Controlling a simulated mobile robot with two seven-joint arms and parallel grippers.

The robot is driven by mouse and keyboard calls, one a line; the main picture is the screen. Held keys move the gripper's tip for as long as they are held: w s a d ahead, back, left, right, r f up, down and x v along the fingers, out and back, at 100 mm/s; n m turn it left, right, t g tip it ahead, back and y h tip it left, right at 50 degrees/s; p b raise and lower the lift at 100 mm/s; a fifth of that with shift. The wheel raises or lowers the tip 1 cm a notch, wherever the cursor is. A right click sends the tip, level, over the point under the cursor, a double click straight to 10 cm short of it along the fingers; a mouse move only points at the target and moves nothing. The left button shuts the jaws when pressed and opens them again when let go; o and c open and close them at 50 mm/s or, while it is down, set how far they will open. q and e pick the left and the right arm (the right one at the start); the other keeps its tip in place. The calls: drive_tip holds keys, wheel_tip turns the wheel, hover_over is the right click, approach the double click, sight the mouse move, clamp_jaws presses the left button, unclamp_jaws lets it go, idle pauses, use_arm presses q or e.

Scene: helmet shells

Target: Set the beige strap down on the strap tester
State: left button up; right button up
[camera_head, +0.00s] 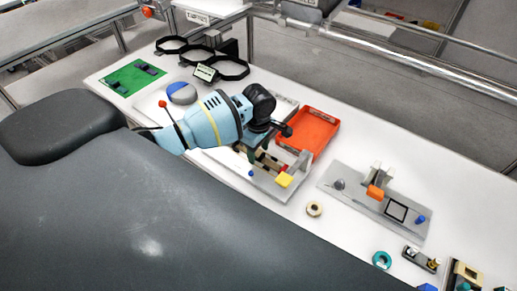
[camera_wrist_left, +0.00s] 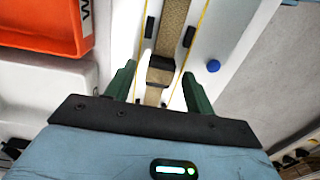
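The beige strap (camera_wrist_left: 172,38) lies lengthwise along the pale strap tester in the left wrist view, between two thin yellow lines and dark clips. A dark piece (camera_wrist_left: 160,63) crosses it near my fingers. My left gripper (camera_wrist_left: 160,82) has its two green fingers apart, one on each side of the strap, with gaps beside it; I see no finger touching it. In the head view, my left gripper (camera_head: 254,150) hangs over the strap tester (camera_head: 262,180), a grey base with a yellow block at its right end. The gripper hides part of the strap. My right gripper is not in view.
An orange tray (camera_head: 314,132) stands just behind the strap tester. A second grey fixture (camera_head: 347,191) with an orange block is to the right. A tan ring (camera_head: 314,209) lies between them. Black hexagonal frames (camera_head: 232,70) and a green board (camera_head: 131,78) are at the back left.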

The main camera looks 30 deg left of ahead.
use_arm(q)
drive_tip(key=shift+r, duration=0.1)
wheel_tip(320, 180, up, 8)
drive_tip(key=shift+f, duration=0.2)
idle(0.4)
drive_tip(key=shift+s, duration=0.1)
